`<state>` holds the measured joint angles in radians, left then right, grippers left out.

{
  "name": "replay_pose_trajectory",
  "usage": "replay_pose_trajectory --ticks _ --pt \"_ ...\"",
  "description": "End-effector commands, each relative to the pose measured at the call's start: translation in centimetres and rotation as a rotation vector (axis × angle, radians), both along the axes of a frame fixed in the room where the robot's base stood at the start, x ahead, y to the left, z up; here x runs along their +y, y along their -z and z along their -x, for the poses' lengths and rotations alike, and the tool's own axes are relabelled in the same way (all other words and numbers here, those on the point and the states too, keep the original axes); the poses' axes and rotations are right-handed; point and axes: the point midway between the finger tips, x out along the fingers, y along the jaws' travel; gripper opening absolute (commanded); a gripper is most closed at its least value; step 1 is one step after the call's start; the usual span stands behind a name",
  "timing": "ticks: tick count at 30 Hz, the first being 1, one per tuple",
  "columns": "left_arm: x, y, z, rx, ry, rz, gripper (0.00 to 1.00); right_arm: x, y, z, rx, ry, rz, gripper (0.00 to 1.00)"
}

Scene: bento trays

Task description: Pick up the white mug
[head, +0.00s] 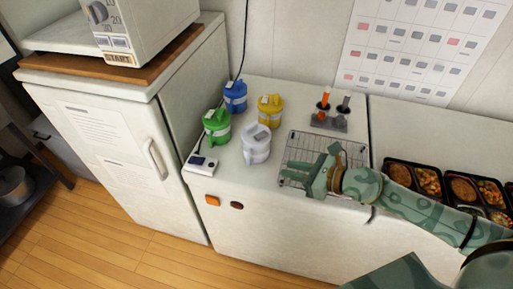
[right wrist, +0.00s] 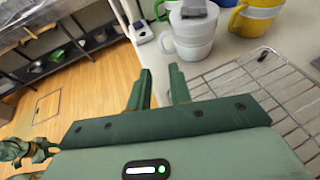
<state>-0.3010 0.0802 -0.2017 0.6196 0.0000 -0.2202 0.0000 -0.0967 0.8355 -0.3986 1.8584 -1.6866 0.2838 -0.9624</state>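The white mug (head: 256,152) stands upright on the white counter, in front of the blue, green and yellow mugs, with a grey piece on its top. In the right wrist view the white mug (right wrist: 193,40) is beyond my fingertips, slightly to the right. My right gripper (head: 291,172) is over the left part of the wire rack, to the right of the mug and apart from it. In the right wrist view my right gripper (right wrist: 160,76) has its two fingers apart with nothing between them. My left gripper cannot be made out in either view.
A green mug (head: 216,125), blue mug (head: 235,97) and yellow mug (head: 270,110) stand close behind the white one. A small white device (head: 201,164) lies at the counter's front left. The wire rack (head: 357,153) and food trays (head: 411,165) are to the right.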

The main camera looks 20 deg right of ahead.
Motion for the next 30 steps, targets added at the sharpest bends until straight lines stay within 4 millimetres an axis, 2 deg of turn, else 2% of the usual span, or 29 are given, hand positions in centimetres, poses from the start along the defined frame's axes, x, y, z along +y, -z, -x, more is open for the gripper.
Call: replay_pose_trajectory --ticks 4,12,15,21,30 --pt "0.0 -0.1 0.0 -0.001 -0.001 -0.001 0.36 0.7 1.0 -1.1 -0.002 -0.031 0.05 0.2" --pt "0.1 0.4 0.0 0.001 -0.002 -0.001 0.36 4.6 3.6 -5.7 0.0 -0.029 0.043 0.2" --pt "0.1 0.7 0.0 0.002 -0.003 0.0 0.36 5.6 4.4 -6.9 0.001 -0.029 0.045 0.2" --pt "0.1 1.1 0.1 0.003 -0.003 -0.001 0.36 6.6 5.0 -8.1 0.0 -0.029 0.044 0.2" --pt "0.0 2.6 0.3 0.008 -0.003 0.0 0.36 8.9 6.9 -11.3 0.001 -0.028 0.043 0.2"
